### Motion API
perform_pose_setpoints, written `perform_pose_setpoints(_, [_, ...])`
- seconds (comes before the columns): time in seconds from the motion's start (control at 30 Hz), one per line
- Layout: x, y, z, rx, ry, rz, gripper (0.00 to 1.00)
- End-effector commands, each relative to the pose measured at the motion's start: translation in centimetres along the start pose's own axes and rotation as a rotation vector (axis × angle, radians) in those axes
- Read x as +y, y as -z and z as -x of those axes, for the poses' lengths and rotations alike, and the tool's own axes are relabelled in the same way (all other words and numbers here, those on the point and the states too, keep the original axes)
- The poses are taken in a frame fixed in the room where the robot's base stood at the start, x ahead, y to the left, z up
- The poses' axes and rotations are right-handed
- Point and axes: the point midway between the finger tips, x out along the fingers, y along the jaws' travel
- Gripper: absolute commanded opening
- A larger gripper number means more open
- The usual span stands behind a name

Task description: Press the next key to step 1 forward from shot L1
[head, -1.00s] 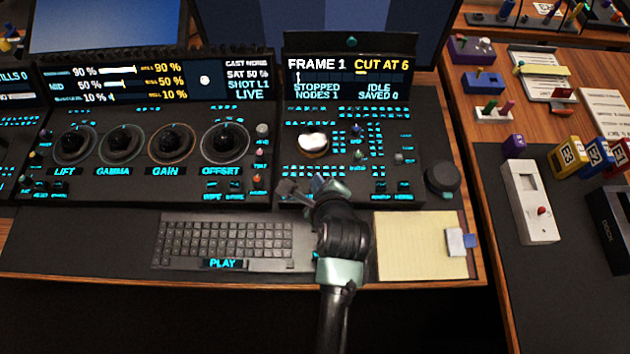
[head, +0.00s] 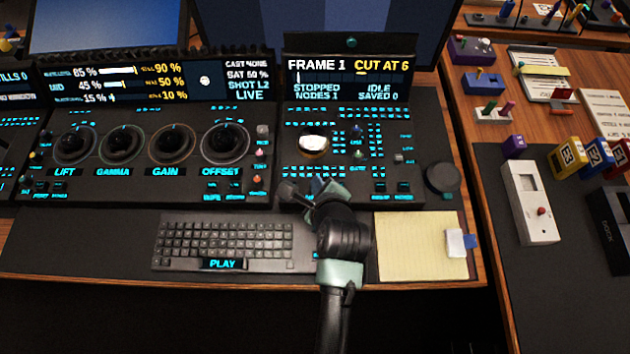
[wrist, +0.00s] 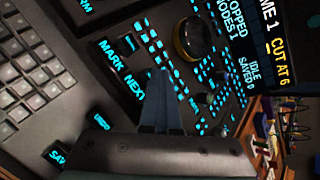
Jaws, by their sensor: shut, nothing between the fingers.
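The NEXT key label (wrist: 134,87) glows cyan in the wrist view, just left of my fingertips. My gripper (wrist: 163,75) is shut and empty, its tips low over the panel close beside that label. Whether they touch a key is unclear. In the head view my gripper (head: 322,184) is at the front of the trackball panel (head: 375,150), and the arm hides part of the panel front. The grading display (head: 160,82) reads SHOT L2 and LIVE. The right-hand display (head: 347,78) reads FRAME 1, CUT AT 6, STOPPED and IDLE.
The MARK label (wrist: 111,57) is beside NEXT. The white trackball (head: 313,142) is behind my gripper. A keyboard (head: 225,240) lies front left, and a yellow notepad (head: 420,245) front right. A black knob (head: 442,178) stands at the panel's right.

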Motion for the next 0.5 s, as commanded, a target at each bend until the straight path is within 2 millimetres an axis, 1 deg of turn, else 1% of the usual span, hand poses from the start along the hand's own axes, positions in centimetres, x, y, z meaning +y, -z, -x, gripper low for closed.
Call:
perform_pose_setpoints(0.3, [-0.8,-0.8,1.2,0.002,-0.003,0.000,0.00])
perform_pose_setpoints(0.5, [-0.8,-0.8,1.2,0.001,-0.002,0.000,0.00])
